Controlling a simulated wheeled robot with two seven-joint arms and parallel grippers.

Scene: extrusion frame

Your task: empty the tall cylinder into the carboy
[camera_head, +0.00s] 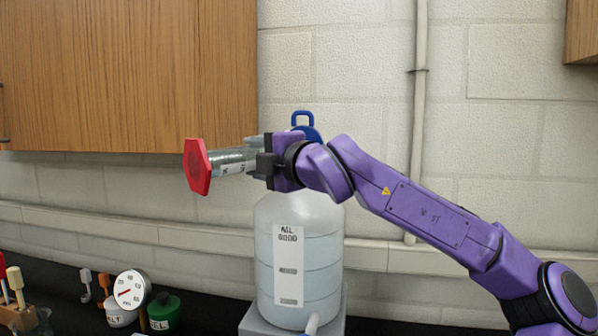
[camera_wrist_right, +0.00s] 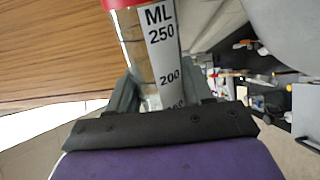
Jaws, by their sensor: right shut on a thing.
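My right gripper (camera_head: 262,164) is shut on the tall cylinder (camera_head: 232,161), a clear tube lying nearly level, with a red hexagonal piece (camera_head: 198,167) at its left end. In the right wrist view the tall cylinder (camera_wrist_right: 157,55) shows marks of 250 and 200, the 250 nearest the red piece. I cannot tell its liquid level. The carboy (camera_head: 325,255), translucent with a white scale label, stands upright below the gripper. My gripper and wrist hide its neck. A blue looped part (camera_head: 303,120) shows behind my wrist. My left gripper is not in view.
The carboy rests on a grey stand (camera_head: 254,322), with a pale spout low at its front. A dial gauge (camera_head: 131,290), a green container (camera_head: 164,312) and a rack of tools (camera_head: 18,318) stand at lower left. A wooden cabinet (camera_head: 130,75) hangs behind at upper left.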

